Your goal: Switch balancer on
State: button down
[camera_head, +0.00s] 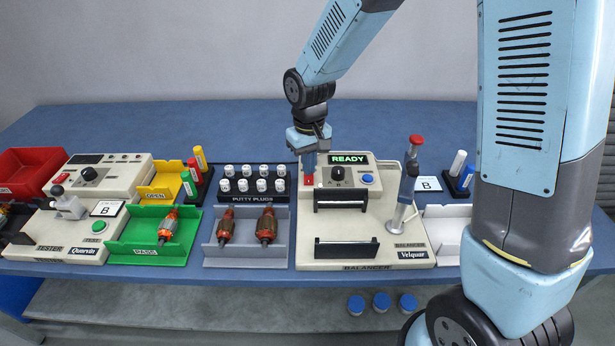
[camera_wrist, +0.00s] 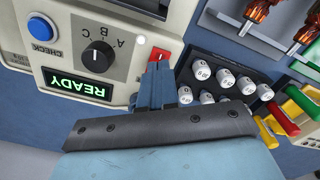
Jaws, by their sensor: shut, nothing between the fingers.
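The balancer (camera_head: 390,255) is a cream machine right of the table's middle, with a green lit display reading READY (camera_head: 349,159). The display also shows in the wrist view (camera_wrist: 77,86). A red switch (camera_wrist: 160,54) sits at the panel's edge, with a small white round spot (camera_wrist: 141,40) beside it. My gripper (camera_head: 309,170) is shut and empty, pointing down over the left side of the panel. In the wrist view its fingertips (camera_wrist: 160,68) are right at the red switch and partly cover it. I cannot tell whether they touch.
A black dial (camera_wrist: 98,55) and a blue CHECK button (camera_wrist: 41,28) share the panel. The putty plug rack (camera_head: 247,201) stands close on the left. A post with a dark handle (camera_head: 407,185) rises on the balancer's right. Two armatures lie in the grey tray (camera_head: 248,254).

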aim_at(311, 180)
jog(key=shift+r, duration=2.1)
jog(key=s+d+r+m+t, duration=0.3)
jog(key=s+d+r, duration=0.1)
jog(key=d+r, duration=1)
jog(key=s+d+r+m+t, duration=0.1)
jog(key=s+d+r, duration=0.2)
jog(key=s+d, duration=0.3)
jog(key=s+d+r+m+t, duration=0.1)
jog(key=s+d+r+m, duration=0.1)
jog(key=s+d, duration=0.4)
jog(key=shift+s+d+r+m+t, duration=0.3)
jog(key=shift+s+d+r, duration=0.1)
jog(key=shift+r, duration=0.15)
